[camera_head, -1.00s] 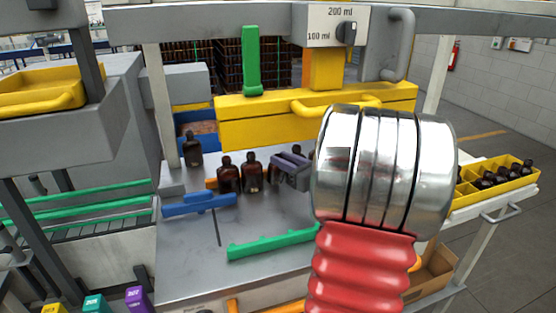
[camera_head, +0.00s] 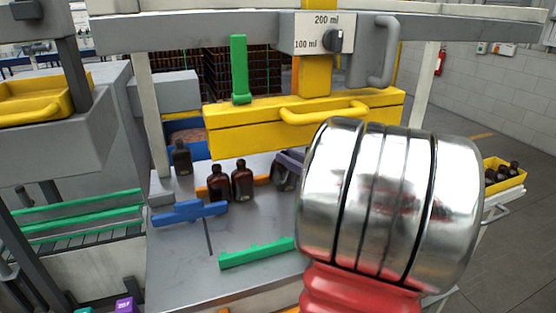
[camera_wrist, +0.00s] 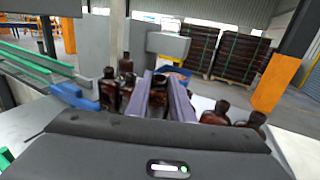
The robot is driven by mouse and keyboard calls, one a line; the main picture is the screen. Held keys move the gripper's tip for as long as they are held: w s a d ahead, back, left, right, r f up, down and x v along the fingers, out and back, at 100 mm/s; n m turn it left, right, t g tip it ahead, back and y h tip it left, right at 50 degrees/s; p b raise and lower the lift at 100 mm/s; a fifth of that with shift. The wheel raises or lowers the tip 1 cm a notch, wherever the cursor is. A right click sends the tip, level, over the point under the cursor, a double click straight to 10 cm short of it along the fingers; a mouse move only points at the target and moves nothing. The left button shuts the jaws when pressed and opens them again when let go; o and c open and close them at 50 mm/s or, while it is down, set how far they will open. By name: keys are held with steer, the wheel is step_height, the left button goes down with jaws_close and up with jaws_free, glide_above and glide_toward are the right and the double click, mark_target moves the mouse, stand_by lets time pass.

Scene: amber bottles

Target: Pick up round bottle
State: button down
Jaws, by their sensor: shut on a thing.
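My gripper (camera_wrist: 164,92) has two purple fingers closed around a dark amber bottle (camera_wrist: 158,97) in the wrist view. The fingers hide much of this bottle, and I cannot tell whether its base is off the table. A further dark bottle (camera_head: 181,158) stands farther back. Two more bottles show right of the fingers, one (camera_wrist: 216,113) nearer than the other (camera_wrist: 254,121).
A blue bracket (camera_head: 188,212) and a green rail (camera_head: 256,254) lie on the grey table (camera_head: 185,262). A yellow beam (camera_head: 240,137) spans above the back of the table. A yellow crate (camera_head: 505,184) with bottles stands at right. The table's front left is clear.

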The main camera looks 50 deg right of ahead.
steer(key=s+a+r+g, duration=0.2)
steer(key=s+g, duration=0.1)
steer(key=s, duration=1.4)
steer(key=shift+s, duration=0.15)
